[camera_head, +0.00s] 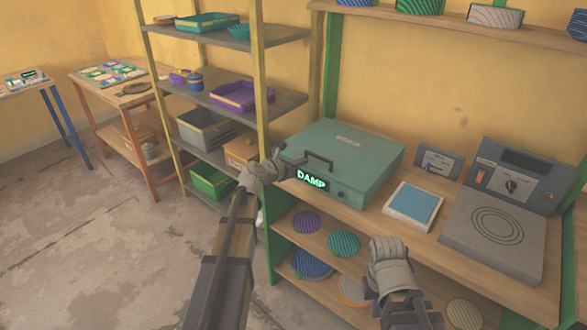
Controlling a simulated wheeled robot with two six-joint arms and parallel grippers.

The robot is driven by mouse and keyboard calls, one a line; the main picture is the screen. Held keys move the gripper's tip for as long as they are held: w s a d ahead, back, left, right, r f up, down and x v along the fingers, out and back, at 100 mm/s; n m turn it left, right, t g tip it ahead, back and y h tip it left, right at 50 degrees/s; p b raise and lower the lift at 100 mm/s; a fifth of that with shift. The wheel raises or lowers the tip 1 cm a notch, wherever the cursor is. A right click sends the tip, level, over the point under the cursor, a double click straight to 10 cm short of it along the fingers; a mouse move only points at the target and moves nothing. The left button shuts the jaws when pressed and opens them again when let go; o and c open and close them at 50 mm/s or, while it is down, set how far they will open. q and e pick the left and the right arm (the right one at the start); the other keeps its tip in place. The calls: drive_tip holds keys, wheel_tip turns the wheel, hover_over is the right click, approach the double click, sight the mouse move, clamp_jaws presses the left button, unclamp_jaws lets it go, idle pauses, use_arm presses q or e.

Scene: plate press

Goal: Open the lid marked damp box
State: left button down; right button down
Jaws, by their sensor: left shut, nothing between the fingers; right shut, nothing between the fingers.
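The damp box (368,178) is a green box with a flat lid (350,141), standing on the wooden bench top. The lid lies down on the box and has a dark handle (317,160) near its front edge. A glowing sign on the front (311,180) reads DAMP. My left gripper (279,166) is shut and empty at the box's front left, close to the sign and left of the handle. Whether it touches the box I cannot tell. My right gripper (385,248) is shut and empty, lower down in front of the bench's edge, apart from the box.
Right of the box lie a blue pad in a pale frame (413,206), a small grey panel (437,163) and a grey hotplate-like device (497,229). Round patterned plates (343,244) lie on the shelf below. A shelf rack (252,91) stands close on the left.

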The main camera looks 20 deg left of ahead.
use_arm(q)
drive_tip(key=shift+b+x, duration=0.3)
drive_tip(key=shift+x, duration=1.2)
use_arm(e)
drive_tip(key=shift+f, duration=0.5)
use_arm(q)
drive_tip(key=shift+r, duration=0.15)
use_arm(e)
drive_tip(key=shift+r, duration=0.15)
